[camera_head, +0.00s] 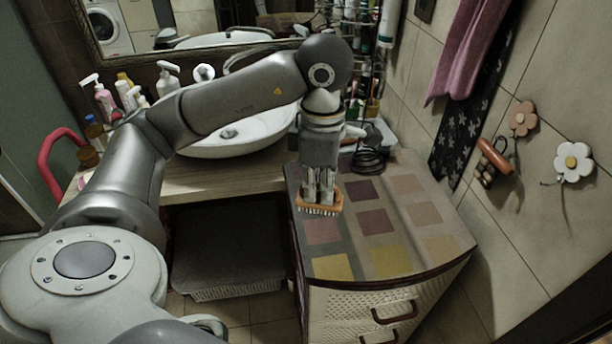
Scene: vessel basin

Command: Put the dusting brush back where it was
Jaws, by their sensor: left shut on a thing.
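The dusting brush (319,207) is a small brush with an orange-brown wooden back and pale bristles pointing down. My left gripper (319,198) points down and is shut on the brush, over the left part of the checkered top of the drawer cabinet (408,236). I cannot tell whether the bristles touch the cabinet top. The gripper hides part of the brush's back. My right gripper is not in view.
A white basin (238,135) stands on the wooden counter behind my left arm. Pump bottles (167,80) stand at its left. A dark coiled object (369,158) sits at the cabinet's back, near a wire rack. The cabinet top's right side is clear. Flower hooks (573,162) are on the right wall.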

